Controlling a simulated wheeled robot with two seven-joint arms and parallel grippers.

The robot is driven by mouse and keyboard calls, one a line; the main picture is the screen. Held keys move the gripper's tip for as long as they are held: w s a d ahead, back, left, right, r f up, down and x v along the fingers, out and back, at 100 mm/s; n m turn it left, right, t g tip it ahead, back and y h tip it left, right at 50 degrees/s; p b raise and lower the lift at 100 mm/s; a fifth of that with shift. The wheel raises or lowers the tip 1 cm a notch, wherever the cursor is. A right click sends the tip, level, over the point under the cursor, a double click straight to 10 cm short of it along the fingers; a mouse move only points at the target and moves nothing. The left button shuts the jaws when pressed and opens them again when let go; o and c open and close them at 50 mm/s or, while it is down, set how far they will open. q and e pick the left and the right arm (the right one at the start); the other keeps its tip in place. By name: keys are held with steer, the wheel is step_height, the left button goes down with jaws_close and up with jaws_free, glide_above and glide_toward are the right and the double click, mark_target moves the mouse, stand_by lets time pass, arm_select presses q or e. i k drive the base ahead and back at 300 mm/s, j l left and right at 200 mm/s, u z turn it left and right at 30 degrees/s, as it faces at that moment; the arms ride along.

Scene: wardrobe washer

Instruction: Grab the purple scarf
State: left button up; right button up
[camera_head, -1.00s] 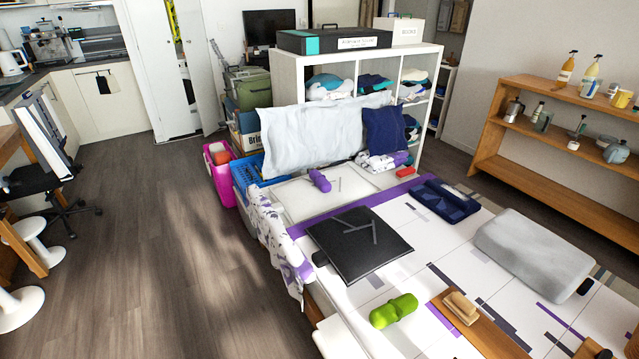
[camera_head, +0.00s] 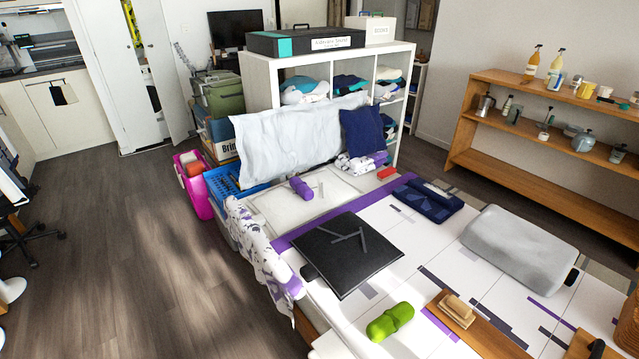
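A white cloth with a purple pattern (camera_head: 262,252) hangs over the left edge of the bed, with purple near its lower end. A small purple roll (camera_head: 301,188) lies on the pale panel at the head of the bed. A folded white and purple cloth (camera_head: 361,163) lies behind it, below the navy cushion. I cannot tell for sure which of these is the scarf; the draped cloth looks most like one. Neither of my grippers shows in this view.
The bed (camera_head: 400,250) holds a black cushion (camera_head: 346,254), a green roll (camera_head: 390,322) and a grey pillow (camera_head: 519,249). A pink crate (camera_head: 194,188) and blue crate (camera_head: 230,183) stand left of its head. The dark wooden floor (camera_head: 130,260) at left is open.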

mark_target(301, 188)
steer(key=i+j+z, duration=0.4)
steer(key=j+z, duration=0.15)
steer(key=i+j+z, duration=0.25)
steer(key=j, duration=0.25)
steer(key=j+z, duration=0.55)
steer(key=j, duration=0.3)
steer(key=i, duration=0.05)
